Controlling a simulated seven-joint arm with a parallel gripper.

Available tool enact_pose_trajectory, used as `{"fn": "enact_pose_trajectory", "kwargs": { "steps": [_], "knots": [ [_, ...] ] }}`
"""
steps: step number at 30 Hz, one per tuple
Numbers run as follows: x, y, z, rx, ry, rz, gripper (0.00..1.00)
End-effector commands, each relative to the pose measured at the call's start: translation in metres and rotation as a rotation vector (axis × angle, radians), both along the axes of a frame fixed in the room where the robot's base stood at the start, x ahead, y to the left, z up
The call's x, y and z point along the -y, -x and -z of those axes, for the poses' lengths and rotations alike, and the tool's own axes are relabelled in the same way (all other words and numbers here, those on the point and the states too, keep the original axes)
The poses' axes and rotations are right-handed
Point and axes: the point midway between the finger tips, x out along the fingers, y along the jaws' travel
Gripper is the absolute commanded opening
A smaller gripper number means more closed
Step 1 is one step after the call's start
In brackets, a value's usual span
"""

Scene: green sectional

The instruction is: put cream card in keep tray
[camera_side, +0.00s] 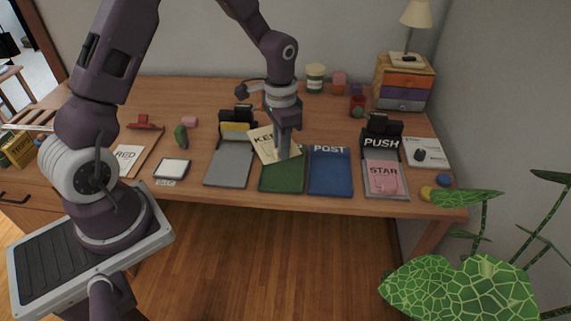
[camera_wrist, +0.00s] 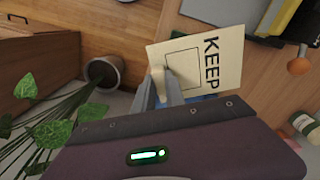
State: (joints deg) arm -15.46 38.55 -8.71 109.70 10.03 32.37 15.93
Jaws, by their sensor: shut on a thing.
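The cream card (camera_side: 262,146), printed KEEP with a square outline, is tilted in my gripper (camera_side: 283,156). In the wrist view the card (camera_wrist: 222,58) is at the tips of my shut fingers (camera_wrist: 166,82). In the side view it appears over the back of a green tray (camera_side: 283,182), but I cannot tell its height or whether it touches. No label shows on the green tray; its back part is hidden by the card and gripper. A blue tray (camera_side: 330,180) just right of it is marked POST.
A grey stand (camera_side: 229,168) is left of the green tray. A stand marked PUSH (camera_side: 380,142) holds a pink STAR card (camera_side: 383,175) at right. A drawer box (camera_side: 403,85) and jar (camera_side: 315,78) stand behind. The table's front edge is close to the trays.

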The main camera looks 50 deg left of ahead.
Motion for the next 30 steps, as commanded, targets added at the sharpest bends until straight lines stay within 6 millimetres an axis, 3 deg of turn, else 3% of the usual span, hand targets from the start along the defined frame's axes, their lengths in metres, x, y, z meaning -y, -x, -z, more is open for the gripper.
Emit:
{"fn": "enact_pose_trajectory", "kwargs": {
  "steps": [1, 4, 8, 18, 24, 30],
  "knots": [
    [0.005, 0.009, -0.017, 0.004, -0.002, -0.074, 0.00],
    [0.013, 0.025, -0.038, 0.001, -0.001, -0.211, 0.00],
    [0.011, 0.026, -0.038, -0.003, -0.001, -0.194, 0.00],
    [-0.027, -0.015, 0.026, -0.004, -0.001, 0.443, 0.00],
    [-0.030, -0.017, 0.074, -0.006, 0.000, 0.514, 0.00],
    [-0.031, -0.018, 0.102, -0.003, -0.001, 0.511, 0.00]
  ]
}}
